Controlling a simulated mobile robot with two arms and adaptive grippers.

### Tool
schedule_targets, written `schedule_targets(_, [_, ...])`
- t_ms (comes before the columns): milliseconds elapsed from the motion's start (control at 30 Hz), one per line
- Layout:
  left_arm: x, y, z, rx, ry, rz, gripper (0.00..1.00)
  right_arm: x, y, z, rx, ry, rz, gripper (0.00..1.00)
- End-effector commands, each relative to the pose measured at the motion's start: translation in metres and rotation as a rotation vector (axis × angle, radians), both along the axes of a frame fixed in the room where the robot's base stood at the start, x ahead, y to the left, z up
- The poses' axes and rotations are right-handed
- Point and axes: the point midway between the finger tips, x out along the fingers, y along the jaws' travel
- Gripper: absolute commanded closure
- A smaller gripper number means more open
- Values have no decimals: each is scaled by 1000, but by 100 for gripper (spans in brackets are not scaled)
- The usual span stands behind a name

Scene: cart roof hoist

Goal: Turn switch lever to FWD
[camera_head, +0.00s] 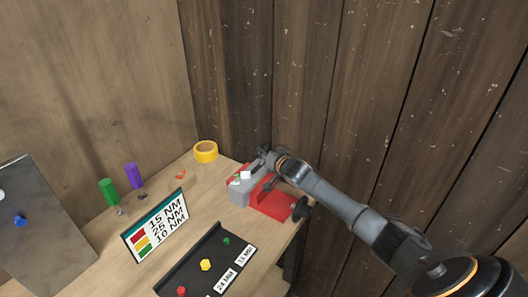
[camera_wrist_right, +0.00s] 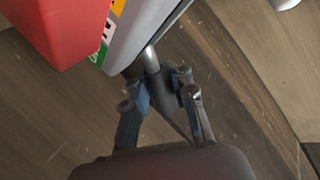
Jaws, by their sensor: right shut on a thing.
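The switch's grey housing (camera_head: 241,193) stands beside a red block (camera_head: 272,203) at the table's far right corner, close to the wood wall. In the right wrist view the grey housing (camera_wrist_right: 151,25) carries a label strip (camera_wrist_right: 104,45) with green, white and orange parts; its lettering is cut off. A switch lever (camera_wrist_right: 151,62) with a metal shaft and dark knob sticks out from the housing. My right gripper (camera_wrist_right: 163,93) has its two fingers on either side of the dark knob and is shut on it. In the head view my right gripper (camera_head: 267,157) is at the housing's back side.
Yellow tape roll (camera_head: 206,151) lies behind the housing. A green-handled tool (camera_head: 109,191) and a purple-handled tool (camera_head: 134,176) stand left. A torque sign (camera_head: 155,230) and a black tray (camera_head: 189,274) with coloured pieces are in front. A grey panel (camera_head: 35,235) is far left.

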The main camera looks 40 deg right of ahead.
Motion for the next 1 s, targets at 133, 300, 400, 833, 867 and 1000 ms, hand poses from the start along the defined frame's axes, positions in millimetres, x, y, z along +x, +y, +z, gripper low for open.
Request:
schedule_targets(133, [0,0,0,0,0,0,60,-2,0,-4,0,8,-2,100])
schedule_targets(300, [0,-1,0,-1,0,0,60,-1,0,-3,0,6,-1,52])
schedule_targets(400, [0,-1,0,-1,0,0,60,-1,0,-2,0,5,-1,52])
schedule_targets(833, [-2,-1,0,-1,2,1,60,-23,3,4,0,4,2,52])
schedule_targets(867, [-2,-1,0,-1,2,1,60,-28,4,5,-1,4,2,52])
schedule_targets(1000, [-1,-1,0,-1,2,1,60,-55,7,13,-1,4,2,52])
